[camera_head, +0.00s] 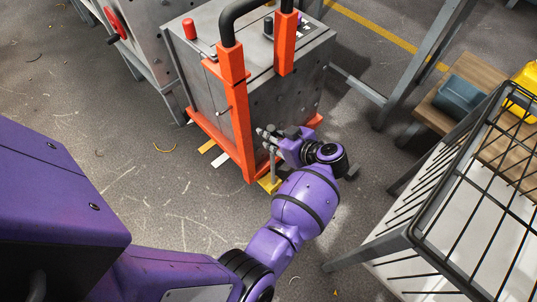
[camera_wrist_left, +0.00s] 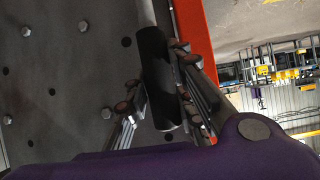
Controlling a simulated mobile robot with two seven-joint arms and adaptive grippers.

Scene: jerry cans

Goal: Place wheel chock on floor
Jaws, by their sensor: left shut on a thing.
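In the head view a thin upright rod runs down from the gripper to a small yellow piece, apparently the wheel chock (camera_head: 268,185). The forearm partly hides it. I cannot tell whether it touches the floor (camera_head: 165,200). My right gripper is not in view.
The machine (camera_head: 290,100) with its orange frame (camera_head: 240,125) stands close behind the gripper. A wire rack (camera_head: 440,225) is at the right. A wooden shelf with a blue-grey bin (camera_head: 462,95) is behind it.

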